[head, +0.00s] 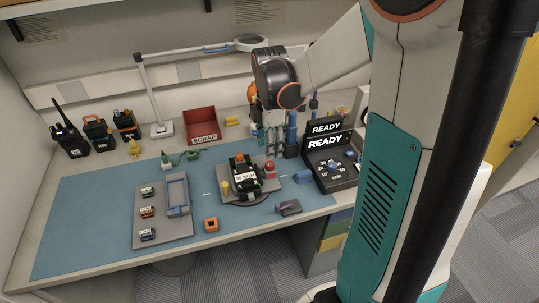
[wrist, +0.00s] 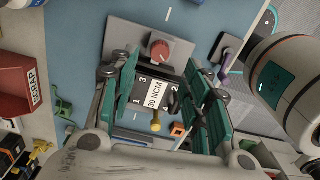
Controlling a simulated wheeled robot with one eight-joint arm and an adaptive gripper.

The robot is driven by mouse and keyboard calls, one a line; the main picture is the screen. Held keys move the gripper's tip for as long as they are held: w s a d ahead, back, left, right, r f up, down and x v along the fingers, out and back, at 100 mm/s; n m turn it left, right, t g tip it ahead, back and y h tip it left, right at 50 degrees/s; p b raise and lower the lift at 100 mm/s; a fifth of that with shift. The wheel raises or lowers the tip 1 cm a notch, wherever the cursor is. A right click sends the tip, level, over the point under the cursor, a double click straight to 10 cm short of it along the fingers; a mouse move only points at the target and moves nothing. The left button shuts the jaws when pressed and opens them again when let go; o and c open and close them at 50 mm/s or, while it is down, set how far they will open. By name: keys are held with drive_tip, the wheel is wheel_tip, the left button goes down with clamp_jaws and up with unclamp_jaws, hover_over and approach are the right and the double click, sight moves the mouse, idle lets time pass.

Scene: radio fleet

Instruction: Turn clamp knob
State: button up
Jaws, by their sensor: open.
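A dark fixture with a white "30 NCM" label (head: 244,177) stands on a grey plate on the blue mat. A red round knob (head: 269,168) sits at its right side; it also shows in the wrist view (wrist: 160,48) beyond my fingertips. A yellow knob (head: 224,188) stands at the opposite side and shows in the wrist view (wrist: 156,124). The frames do not label either as the clamp knob. My gripper (head: 275,150) is open above and behind the fixture. In the wrist view its green fingers (wrist: 167,90) spread either side of the fixture, holding nothing.
A red SCRAP bin (head: 201,122) stands at the back. A dark control box with READY signs (head: 328,160) is at the right. A grey tray (head: 160,213) with small parts lies left, and an orange block (head: 211,225) lies in front. The mat's far left is clear.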

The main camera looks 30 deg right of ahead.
drive_tip(key=shift+r, duration=2.5)
drive_tip(key=shift+a, duration=0.1)
